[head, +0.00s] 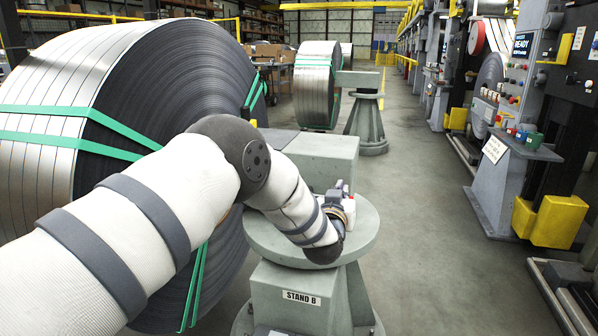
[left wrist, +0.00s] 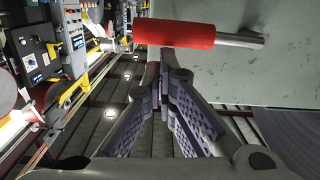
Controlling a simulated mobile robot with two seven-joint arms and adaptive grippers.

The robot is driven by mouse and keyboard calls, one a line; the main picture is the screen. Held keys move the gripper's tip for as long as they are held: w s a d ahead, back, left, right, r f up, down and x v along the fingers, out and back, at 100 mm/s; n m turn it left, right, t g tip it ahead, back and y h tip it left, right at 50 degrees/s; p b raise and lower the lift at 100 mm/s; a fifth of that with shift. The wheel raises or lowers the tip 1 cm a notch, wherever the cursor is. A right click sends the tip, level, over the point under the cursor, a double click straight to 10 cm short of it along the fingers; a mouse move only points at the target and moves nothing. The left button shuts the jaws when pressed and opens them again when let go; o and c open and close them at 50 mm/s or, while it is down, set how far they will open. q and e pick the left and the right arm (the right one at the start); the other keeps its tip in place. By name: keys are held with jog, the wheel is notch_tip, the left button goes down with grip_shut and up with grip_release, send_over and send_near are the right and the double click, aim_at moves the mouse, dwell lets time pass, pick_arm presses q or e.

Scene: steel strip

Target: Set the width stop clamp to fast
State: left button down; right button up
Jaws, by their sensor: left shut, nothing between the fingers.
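A red cylindrical grip (left wrist: 173,33) on a bare metal rod (left wrist: 240,40) crosses the top of the left wrist view. It looks like the lever of the width stop clamp, but I cannot read any setting. My left gripper (left wrist: 164,68) is shut and empty, its fingertips pointing at the underside of the red grip. I cannot tell whether they touch it. In the head view my left arm reaches over to the grey-green stand marked STAND B (head: 300,290), and my left gripper (head: 340,205) is small and partly hidden there. My right gripper is not in view.
A large strip coil (head: 200,90) with green bands stands close at left. A second coil (head: 316,85) stands farther back. A control desk (head: 515,150) and yellow boxes (head: 555,220) line the right. The floor aisle (head: 430,220) between is clear.

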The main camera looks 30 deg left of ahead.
pick_arm(q)
notch_tip(320, 180, up, 5)
jog(key=p, duration=0.2)
jog(key=p+v, duration=0.1)
jog(key=v, duration=0.9)
jog(key=shift+s+f, duration=0.35)
jog(key=shift+f, duration=0.3)
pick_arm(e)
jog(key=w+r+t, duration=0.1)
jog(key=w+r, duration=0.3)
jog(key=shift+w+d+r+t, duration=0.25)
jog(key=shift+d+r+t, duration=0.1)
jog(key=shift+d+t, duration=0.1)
pick_arm(q)
jog(key=shift+d, duration=0.1)
